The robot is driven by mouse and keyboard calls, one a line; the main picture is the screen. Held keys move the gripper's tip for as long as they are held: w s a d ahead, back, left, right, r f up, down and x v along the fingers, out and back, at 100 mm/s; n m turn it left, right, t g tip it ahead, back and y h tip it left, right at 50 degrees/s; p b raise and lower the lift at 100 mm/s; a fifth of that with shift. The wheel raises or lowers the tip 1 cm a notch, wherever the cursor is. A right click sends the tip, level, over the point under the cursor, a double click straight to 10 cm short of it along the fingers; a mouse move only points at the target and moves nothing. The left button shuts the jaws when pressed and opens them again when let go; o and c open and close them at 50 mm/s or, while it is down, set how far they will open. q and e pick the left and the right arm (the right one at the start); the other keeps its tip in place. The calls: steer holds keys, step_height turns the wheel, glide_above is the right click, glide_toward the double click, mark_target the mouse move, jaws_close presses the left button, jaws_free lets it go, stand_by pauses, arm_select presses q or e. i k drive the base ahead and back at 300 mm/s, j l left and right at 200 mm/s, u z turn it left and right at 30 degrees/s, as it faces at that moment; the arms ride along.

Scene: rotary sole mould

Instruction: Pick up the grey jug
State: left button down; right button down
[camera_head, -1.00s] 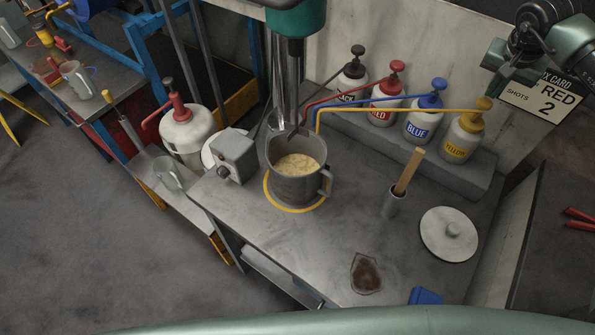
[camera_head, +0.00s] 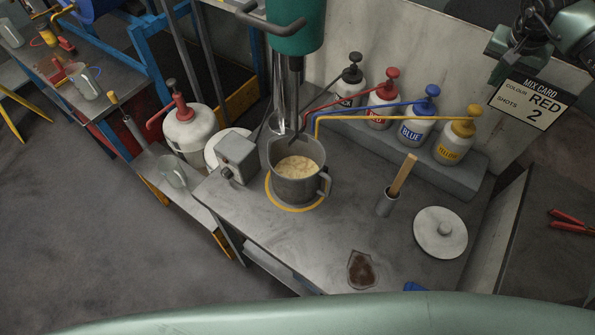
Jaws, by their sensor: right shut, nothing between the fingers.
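The grey jug (camera_head: 296,187) stands upright on the grey metal bench, inside a yellow ring, under the mixer's metal shaft. It holds a pale, lumpy cream-coloured mix, and its handle (camera_head: 325,184) faces right. The spout ends of the coloured pump tubes sit at its back rim. My right gripper (camera_head: 507,62) is at the top right, in front of the back wall, well away from the jug. It is shut and empty. My left gripper is out of view.
Black, red (camera_head: 383,100), blue (camera_head: 419,119) and yellow (camera_head: 457,136) pump bottles stand behind the jug. A grey control box (camera_head: 239,158) is left of it.

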mark_target(296, 170)
steer(key=k+j, duration=0.55)
steer(key=j, duration=0.15)
steer(key=k+j, duration=0.6)
steer(key=j, duration=0.15)
